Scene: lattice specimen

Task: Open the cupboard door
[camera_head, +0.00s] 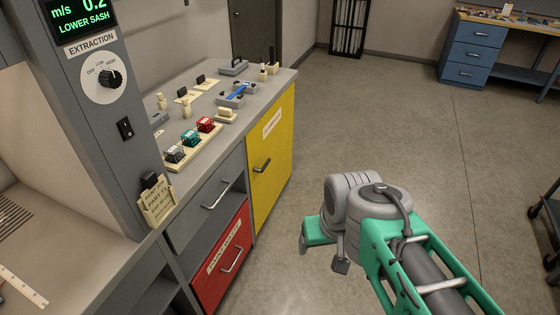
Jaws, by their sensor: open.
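The yellow cupboard door (272,185) is on the front of the grey bench, at the right end. It looks shut, flush with the bench front. It has a white label (271,125) near the top and a dark bar handle (262,166) near its left edge. My gripper (322,254) is to the right of the door and nearer to me, above the floor and apart from the handle. Its two grey fingers show apart with nothing between them. Part of the gripper is hidden behind my wrist.
A red drawer (220,258) and a grey drawer (203,205) are left of the door. Small parts and blocks stand on the bench top (252,79). A blue drawer unit (471,55) stands far right. A dark cart (551,225) is at the right edge. The floor (400,120) between is clear.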

